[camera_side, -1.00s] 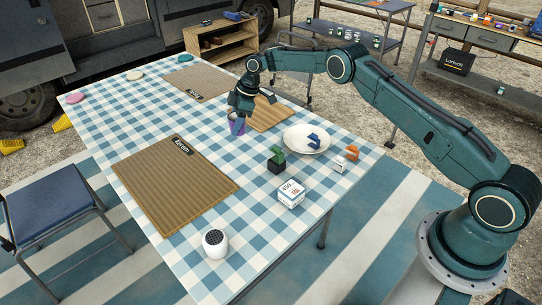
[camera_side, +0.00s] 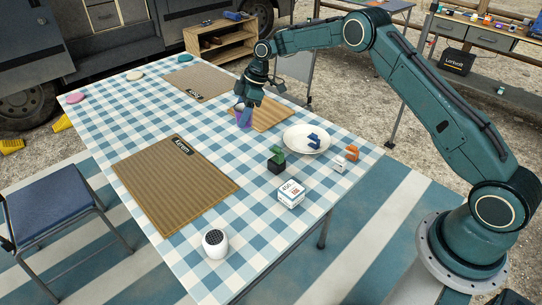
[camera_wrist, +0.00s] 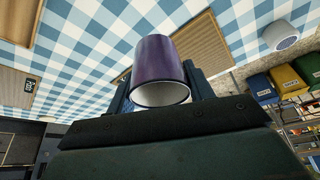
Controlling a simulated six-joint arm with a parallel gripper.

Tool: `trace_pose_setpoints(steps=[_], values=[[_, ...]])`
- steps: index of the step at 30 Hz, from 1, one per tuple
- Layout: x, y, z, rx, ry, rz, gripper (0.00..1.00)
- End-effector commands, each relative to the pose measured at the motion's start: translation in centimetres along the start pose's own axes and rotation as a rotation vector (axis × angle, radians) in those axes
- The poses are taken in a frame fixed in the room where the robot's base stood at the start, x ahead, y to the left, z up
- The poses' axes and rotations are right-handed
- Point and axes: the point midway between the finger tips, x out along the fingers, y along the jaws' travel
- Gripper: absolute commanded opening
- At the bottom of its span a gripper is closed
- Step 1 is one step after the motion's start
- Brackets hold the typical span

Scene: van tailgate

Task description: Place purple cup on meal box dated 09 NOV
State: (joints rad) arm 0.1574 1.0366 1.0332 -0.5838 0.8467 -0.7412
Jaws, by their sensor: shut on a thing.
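My gripper (camera_side: 246,102) is shut on the purple cup (camera_side: 244,119), above the checked tablecloth beside a tan board. In the wrist view the purple cup (camera_wrist: 160,58) sits between the fingers, its pale open mouth facing my camera. I cannot tell from the side view how high it hangs. A white box (camera_side: 291,193) with printed digits stands near the table's front right edge. Its print is too small to read as a date, and I see no 09 NOV label.
A white plate (camera_side: 294,146) with a blue item, a green item on a dark block (camera_side: 276,161), and an orange item by a small white container (camera_side: 340,164) stand right of the gripper. A ribbed mat (camera_side: 172,190) and white speaker-like cylinder (camera_side: 215,243) lie nearer.

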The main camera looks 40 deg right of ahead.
Motion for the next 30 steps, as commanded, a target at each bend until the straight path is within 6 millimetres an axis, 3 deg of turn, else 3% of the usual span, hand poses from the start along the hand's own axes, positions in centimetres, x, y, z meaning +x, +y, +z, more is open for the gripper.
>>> trace_pose_setpoints(steps=[14, 30], values=[[-6.0, -6.4, 0.7, -0.036, 0.002, -0.015, 0.29], [-11.1, -15.9, 3.0, -0.079, -0.001, -0.03, 0.29]])
